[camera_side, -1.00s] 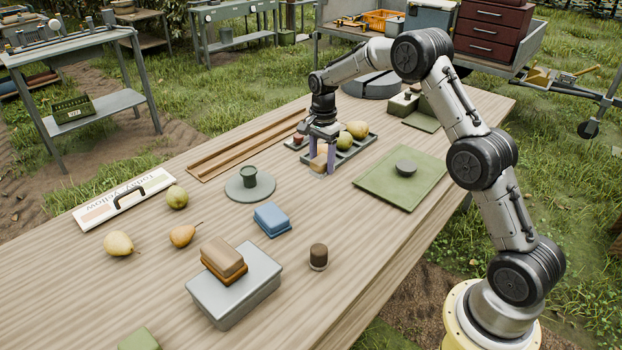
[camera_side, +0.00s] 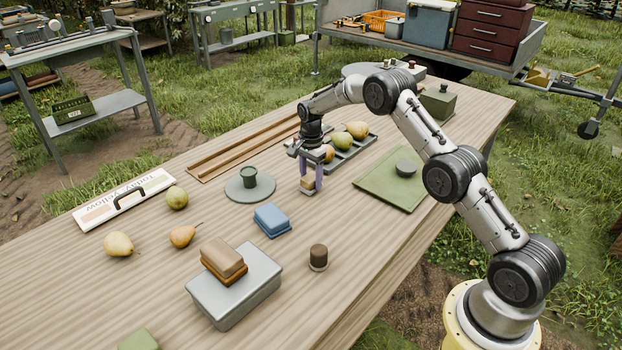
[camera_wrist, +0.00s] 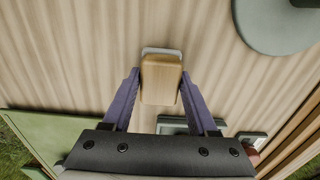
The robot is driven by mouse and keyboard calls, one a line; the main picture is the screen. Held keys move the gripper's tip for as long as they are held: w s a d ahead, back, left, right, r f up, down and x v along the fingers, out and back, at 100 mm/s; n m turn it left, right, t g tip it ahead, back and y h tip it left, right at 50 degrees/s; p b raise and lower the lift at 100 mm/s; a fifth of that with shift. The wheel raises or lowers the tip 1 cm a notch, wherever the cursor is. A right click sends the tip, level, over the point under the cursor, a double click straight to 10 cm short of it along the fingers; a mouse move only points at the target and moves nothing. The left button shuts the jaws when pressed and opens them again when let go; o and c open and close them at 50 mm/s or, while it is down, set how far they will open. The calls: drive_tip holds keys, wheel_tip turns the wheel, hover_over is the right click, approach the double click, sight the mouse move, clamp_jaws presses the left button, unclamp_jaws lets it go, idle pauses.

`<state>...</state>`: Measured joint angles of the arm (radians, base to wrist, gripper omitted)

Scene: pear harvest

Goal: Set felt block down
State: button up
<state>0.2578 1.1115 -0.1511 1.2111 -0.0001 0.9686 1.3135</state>
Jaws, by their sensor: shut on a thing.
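The felt block (camera_side: 307,184) is a small tan wooden block with a pale grey layer along its underside. My gripper (camera_side: 312,182) points down with its purple fingers on either side of the block and is shut on it. In the wrist view the block (camera_wrist: 161,80) sits between the two fingertips, its grey layer showing at the far edge. The block is low over bare wooden table (camera_side: 340,210), left of the pear tray. I cannot tell whether it touches the wood.
A pear tray (camera_side: 352,155) stands just behind my gripper. A dark brown cylinder (camera_side: 318,257) stands nearer the camera.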

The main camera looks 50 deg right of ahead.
drive_tip(key=o, duration=1.4)
drive_tip(key=shift+f, duration=0.15)
drive_tip(key=shift+c, duration=0.2)
wheel_tip(320, 180, up, 11)
wheel_tip(320, 180, up, 12)
drive_tip(key=n+t, duration=0.1)
drive_tip(key=n, duration=0.3)
hover_over(311, 176)
drive_tip(key=s+a, duration=0.5)
drive_tip(key=s, duration=0.1)
drive_tip(key=s+a+r+n+t, duration=0.2)
drive_tip(key=s+a+r+n, duration=0.3)
drive_tip(key=s+r, duration=0.5)
drive_tip(key=s+a+f+n+t, duration=0.1)
drive_tip(key=s+f+n, duration=0.1)
drive_tip(key=s, duration=0.6)
drive_tip(key=s+a+f+n, duration=0.2)
drive_tip(key=s+n, duration=0.2)
drive_tip(key=s, duration=0.4)
drive_tip(key=s+a+f+n+t, duration=0.1)
drive_tip(key=s+a+f+n, duration=0.1)
drive_tip(key=s, duration=0.6)
drive_tip(key=shift+s+n+t, duration=0.3)
drive_tip(key=shift+s+n, duration=0.05)
drive_tip(key=shift+n, duration=0.15)
